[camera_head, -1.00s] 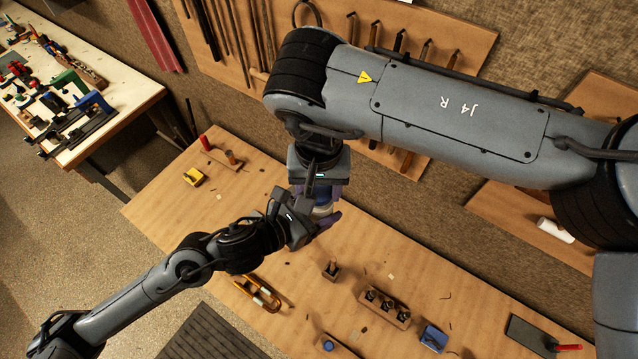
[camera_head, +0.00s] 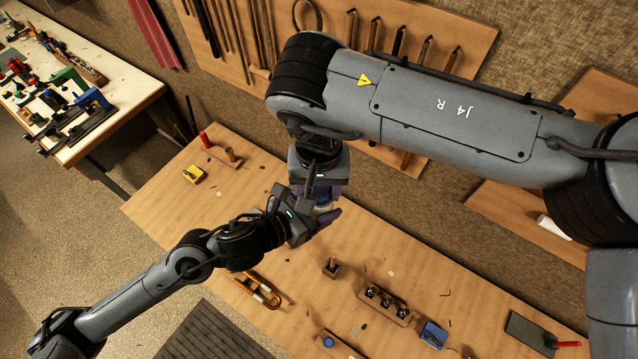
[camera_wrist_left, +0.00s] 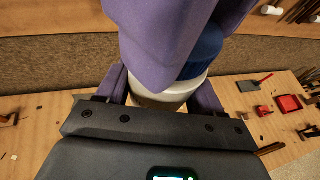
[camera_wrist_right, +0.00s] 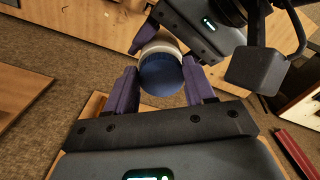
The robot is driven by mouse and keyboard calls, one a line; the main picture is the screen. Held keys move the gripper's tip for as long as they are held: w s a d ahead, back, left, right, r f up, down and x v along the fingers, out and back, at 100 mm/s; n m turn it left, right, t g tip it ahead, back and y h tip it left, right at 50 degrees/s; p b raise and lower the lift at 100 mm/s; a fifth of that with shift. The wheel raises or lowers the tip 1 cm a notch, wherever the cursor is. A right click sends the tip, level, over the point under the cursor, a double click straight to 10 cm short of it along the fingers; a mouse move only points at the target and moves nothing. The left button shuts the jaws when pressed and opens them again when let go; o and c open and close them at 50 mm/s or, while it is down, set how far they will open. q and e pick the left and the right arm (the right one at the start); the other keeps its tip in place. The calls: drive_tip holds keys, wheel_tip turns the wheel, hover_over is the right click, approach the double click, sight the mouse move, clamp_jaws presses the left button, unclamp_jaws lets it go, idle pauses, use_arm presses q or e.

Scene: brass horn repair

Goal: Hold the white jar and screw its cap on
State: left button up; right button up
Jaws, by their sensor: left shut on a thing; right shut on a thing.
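A white jar (camera_wrist_left: 170,92) sits between the purple fingers of my left gripper (camera_wrist_left: 160,88), which is shut on it. It is held in the air above the bench. A blue cap (camera_wrist_right: 160,75) is at the jar's mouth, with the white jar (camera_wrist_right: 162,46) just behind it in the right wrist view. My right gripper (camera_wrist_right: 160,88) is shut on the cap, one finger on each side. In the head view my right gripper (camera_head: 324,192) is above my left gripper (camera_head: 328,214), and the jar is mostly hidden between them. I cannot tell how far the cap is seated.
The wooden bench (camera_head: 400,255) lies below both hands. It bears a block with several dark pieces (camera_head: 385,302), a blue box (camera_head: 433,335), a yellow item (camera_head: 193,174) and a brass loop (camera_head: 262,290). A tool board (camera_head: 470,30) is on the wall behind.

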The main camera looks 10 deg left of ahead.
drive_tip(key=o, duration=1)
drive_tip(key=shift+r, duration=2.25)
drive_tip(key=shift+o, duration=0.4)
